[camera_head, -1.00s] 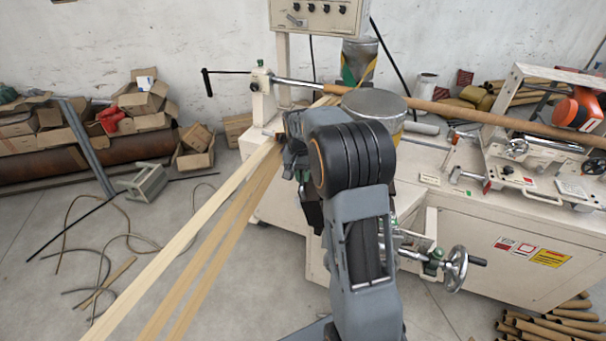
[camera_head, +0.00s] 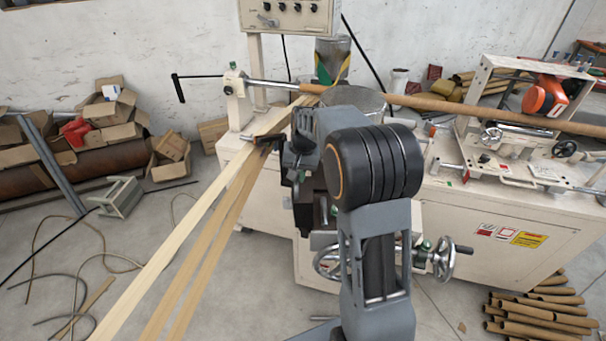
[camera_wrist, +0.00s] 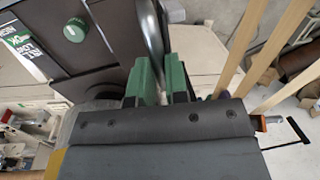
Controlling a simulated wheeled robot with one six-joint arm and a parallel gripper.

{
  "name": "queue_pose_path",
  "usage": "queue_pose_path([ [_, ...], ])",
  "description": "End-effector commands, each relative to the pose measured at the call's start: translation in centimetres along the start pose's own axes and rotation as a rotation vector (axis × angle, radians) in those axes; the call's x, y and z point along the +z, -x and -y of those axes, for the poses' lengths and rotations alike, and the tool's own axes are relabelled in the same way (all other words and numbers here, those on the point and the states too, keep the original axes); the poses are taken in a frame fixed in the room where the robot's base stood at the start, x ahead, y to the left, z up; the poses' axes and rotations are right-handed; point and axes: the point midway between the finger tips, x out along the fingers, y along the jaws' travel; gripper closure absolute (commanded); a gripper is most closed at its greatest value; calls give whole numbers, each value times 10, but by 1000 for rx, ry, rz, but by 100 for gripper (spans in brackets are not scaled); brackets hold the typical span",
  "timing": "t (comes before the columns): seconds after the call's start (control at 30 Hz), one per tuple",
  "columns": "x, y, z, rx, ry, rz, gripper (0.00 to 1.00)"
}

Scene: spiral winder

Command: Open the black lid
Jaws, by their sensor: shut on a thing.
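My gripper shows in the wrist view as two green-padded fingers (camera_wrist: 158,82), close together around a thin dark edge. In the head view a dark box (camera_head: 308,208) shows below my wrist, at the machine's front. My arm hides the fingertips and the lid there.
Pale paper strips (camera_head: 190,240) run from the lower left up to the machine, close left of my wrist. A handwheel (camera_head: 442,258) juts from the machine (camera_head: 500,235) front. Cardboard tubes (camera_head: 540,310) lie at lower right. The floor at left has loose cords.

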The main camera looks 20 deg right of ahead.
Motion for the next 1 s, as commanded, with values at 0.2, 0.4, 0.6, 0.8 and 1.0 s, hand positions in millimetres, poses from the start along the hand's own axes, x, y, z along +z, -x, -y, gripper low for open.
queue_pose_path([
  [0.2,0,0,-1,1,-1,3,78],
  [0.4,0,0,-2,1,-4,2,60],
  [0.6,0,0,-3,1,-5,2,60],
  [0.8,-1,14,-3,0,-5,-1,60],
  [1.0,-1,53,-2,-1,-4,-3,60],
])
